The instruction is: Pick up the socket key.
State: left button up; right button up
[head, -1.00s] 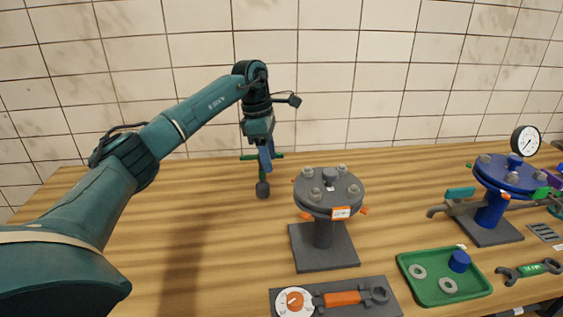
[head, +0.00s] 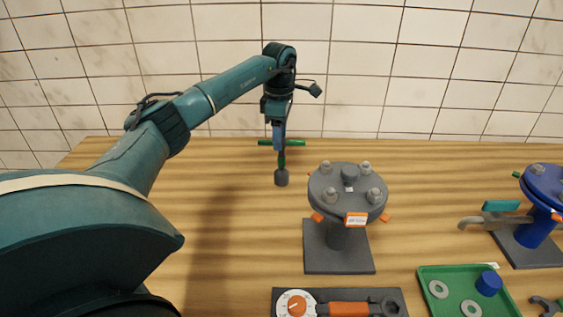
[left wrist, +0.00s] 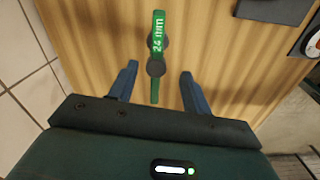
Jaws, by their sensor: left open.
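The socket key is a green T-shaped tool with a grey socket (head: 281,178) at its lower end. It stands upright at the back of the bench, left of the grey flanged stand. Its green crossbar (head: 295,143) is at the top. In the left wrist view the crossbar (left wrist: 157,31) is marked 24 mm and runs lengthwise between the fingers. My left gripper (head: 279,139) points down over the key. Its blue fingers are open, one on each side of the bar, with gaps showing in the left wrist view (left wrist: 158,76). My right gripper is not in view.
The grey flanged stand (head: 346,193) is close to the right of the key. A dark tray with a dial (head: 296,304) and orange-handled wrench (head: 349,309) lies in front. A green tray (head: 455,303) and blue flanged stand (head: 539,190) are farther right. Bench left of the key is clear.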

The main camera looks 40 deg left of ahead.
aim_at(281, 162)
pick_arm(q)
jog(key=f, duration=0.3)
jog(key=f+p, duration=0.1)
jog(key=shift+w+f, duration=0.3)
jog(key=shift+f, duration=0.1)
grip_shut()
jog(key=shift+r, duration=0.1)
